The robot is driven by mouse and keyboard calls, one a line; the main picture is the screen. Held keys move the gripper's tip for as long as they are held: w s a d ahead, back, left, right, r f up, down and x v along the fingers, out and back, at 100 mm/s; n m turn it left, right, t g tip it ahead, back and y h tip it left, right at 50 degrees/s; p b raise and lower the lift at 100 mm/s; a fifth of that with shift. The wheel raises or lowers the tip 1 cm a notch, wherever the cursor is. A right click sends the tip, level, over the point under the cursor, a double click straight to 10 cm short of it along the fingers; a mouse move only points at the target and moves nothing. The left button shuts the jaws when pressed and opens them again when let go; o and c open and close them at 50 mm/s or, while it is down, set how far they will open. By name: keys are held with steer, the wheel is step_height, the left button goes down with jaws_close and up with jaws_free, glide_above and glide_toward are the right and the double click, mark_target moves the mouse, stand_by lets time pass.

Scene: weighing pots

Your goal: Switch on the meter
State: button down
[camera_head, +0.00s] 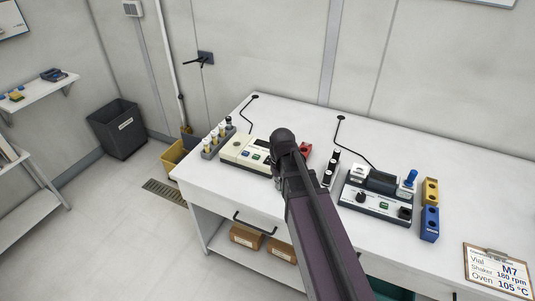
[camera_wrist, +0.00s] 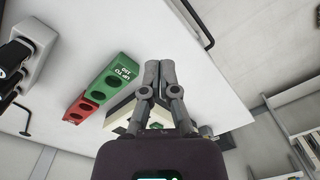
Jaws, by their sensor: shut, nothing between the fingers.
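A beige instrument with a round dial and green and blue buttons (camera_head: 240,153), apparently the meter, sits on the left part of the white bench. It also shows in the wrist view (camera_wrist: 119,114), partly hidden behind my gripper. My gripper (camera_wrist: 160,66) is shut and empty, its fingertips together. It is over or near the right end of the instrument; I cannot tell its height or whether it touches. In the head view my arm hides the gripper and the instrument's right end.
A red holed block (camera_head: 305,150) and a green holed block (camera_wrist: 112,79) lie close beside the instrument. A vial rack (camera_head: 217,140) stands left of it. A grey device with a knob (camera_head: 378,195), blue and yellow blocks and a clipboard (camera_head: 497,272) are at right. The front of the bench is clear.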

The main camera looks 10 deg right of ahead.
mark_target(268, 161)
steer(key=w+r+n+p, duration=0.3)
steer(key=w+n, duration=0.1)
steer(key=w, duration=0.7)
steer(key=w+d+r+n+p, duration=0.1)
steer(key=w+r+n+p, duration=0.2)
steer(key=w, duration=0.8)
steer(key=shift+w+r+n+g+y, duration=0.3)
steer(key=shift+r+n+g, duration=0.15)
steer(key=shift+r, duration=0.35)
steer(key=shift+s+f, duration=0.1)
steer(key=shift+f, duration=0.1)
steer(key=f+b, duration=0.4)
steer(key=s+f+b, duration=0.1)
steer(key=f+b, duration=0.4)
steer(key=a+f+b, duration=0.1)
steer(key=f+b, duration=0.3)
steer(key=shift+s+f, duration=0.15)
steer(key=shift+f, duration=0.15)
steer(key=shift+d, duration=0.15)
